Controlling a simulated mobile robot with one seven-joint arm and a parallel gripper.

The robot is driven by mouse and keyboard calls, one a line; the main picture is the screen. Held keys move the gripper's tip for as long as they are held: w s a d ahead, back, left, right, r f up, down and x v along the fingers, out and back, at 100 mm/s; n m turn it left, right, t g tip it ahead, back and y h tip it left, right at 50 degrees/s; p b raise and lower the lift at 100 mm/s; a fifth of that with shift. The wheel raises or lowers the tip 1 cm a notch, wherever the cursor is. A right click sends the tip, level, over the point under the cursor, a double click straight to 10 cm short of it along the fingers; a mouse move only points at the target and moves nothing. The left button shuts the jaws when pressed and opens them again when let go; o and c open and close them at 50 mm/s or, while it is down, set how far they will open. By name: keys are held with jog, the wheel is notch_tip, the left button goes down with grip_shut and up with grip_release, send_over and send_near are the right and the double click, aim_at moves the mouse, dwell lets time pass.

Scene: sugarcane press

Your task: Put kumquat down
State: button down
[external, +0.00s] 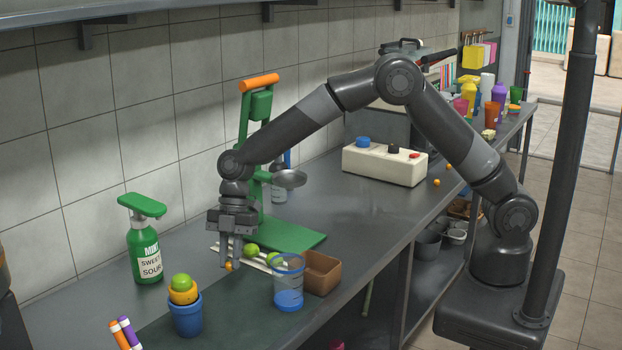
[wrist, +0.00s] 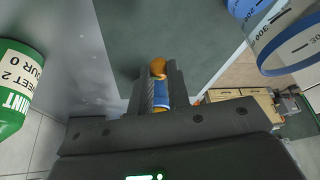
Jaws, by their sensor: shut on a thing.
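The kumquat is a small orange fruit (external: 228,266) at the tips of my gripper (external: 231,262). In the wrist view the kumquat (wrist: 158,66) shows between the ends of the two fingers. My gripper (wrist: 159,82) is shut on it and points down, low over the grey counter (external: 190,258). I cannot tell whether the fruit touches the counter. A blue and white patch shows between the fingers in the wrist view; I cannot tell what it is.
A clear measuring cup (external: 288,277) and brown box (external: 322,272) stand right of my gripper. A blue cup with fruits (external: 186,316) and green bottle (external: 144,248) are left. Green fruits (external: 252,249) lie beside the green press (external: 285,235). A dark mat (external: 225,318) is in front.

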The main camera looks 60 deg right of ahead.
send_over(217, 313)
jog(key=d, duration=0.1)
jog(key=f, duration=0.3)
jog(key=shift+w+d+f, duration=0.2)
jog(key=shift+w+f, duration=0.05)
jog(key=shift+f, duration=2.05)
jog(key=shift+f, duration=0.15)
jog(key=c, duration=1.3)
grip_release()
jog(key=shift+c, duration=0.2)
jog(key=v, duration=1.2)
jog(key=shift+r, duration=0.2)
